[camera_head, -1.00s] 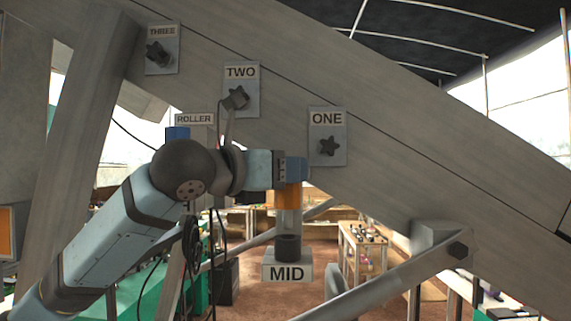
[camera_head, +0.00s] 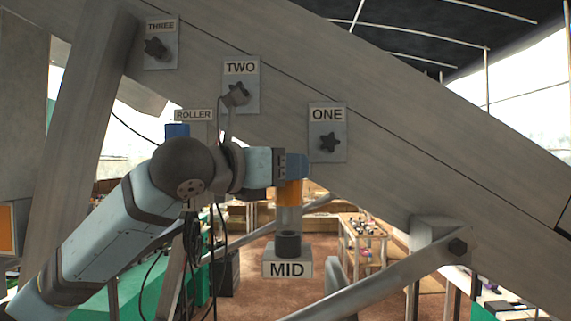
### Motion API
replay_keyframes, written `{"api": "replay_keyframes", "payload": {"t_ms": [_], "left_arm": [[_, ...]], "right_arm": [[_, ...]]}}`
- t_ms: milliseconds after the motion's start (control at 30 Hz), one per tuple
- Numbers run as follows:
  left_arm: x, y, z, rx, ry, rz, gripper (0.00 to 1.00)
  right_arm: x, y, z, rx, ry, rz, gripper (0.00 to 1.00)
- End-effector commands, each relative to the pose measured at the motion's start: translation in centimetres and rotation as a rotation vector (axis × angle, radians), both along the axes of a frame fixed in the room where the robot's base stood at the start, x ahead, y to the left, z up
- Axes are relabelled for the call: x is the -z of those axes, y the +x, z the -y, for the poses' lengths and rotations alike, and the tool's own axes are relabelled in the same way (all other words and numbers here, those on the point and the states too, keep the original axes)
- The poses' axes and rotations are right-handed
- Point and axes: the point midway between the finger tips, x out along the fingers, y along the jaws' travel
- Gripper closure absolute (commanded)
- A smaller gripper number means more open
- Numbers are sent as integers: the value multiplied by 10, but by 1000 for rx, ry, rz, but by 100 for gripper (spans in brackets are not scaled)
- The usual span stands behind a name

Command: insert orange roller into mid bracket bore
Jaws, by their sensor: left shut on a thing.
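My left gripper (camera_head: 298,168) reaches in from the left and is shut on the orange roller (camera_head: 288,193). The roller stands upright, with its orange upper part just below the jaws and a grey lower part beneath it. The mid bracket (camera_head: 288,264) carries a MID label and has a dark round bore collar (camera_head: 288,243) on top. The roller is directly above the collar in the picture. Its lower end meets or overlaps the collar's top edge; I cannot tell whether it has entered the bore. My right gripper is not in view.
A large grey diagonal beam carries star knobs on plates labelled THREE (camera_head: 155,47), TWO (camera_head: 237,94) and ONE (camera_head: 329,142). A ROLLER label (camera_head: 194,115) sits above a blue piece (camera_head: 177,131) behind my arm. A grey strut (camera_head: 385,280) crosses at lower right.

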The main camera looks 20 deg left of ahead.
Motion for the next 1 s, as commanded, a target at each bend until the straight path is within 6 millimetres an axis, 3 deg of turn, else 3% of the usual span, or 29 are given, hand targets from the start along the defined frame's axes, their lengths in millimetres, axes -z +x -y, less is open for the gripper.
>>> {"api": "replay_keyframes", "payload": {"t_ms": [1000], "left_arm": [[0, 0, 0, 0, 0, 1, 84]], "right_arm": [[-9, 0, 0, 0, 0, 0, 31]]}}
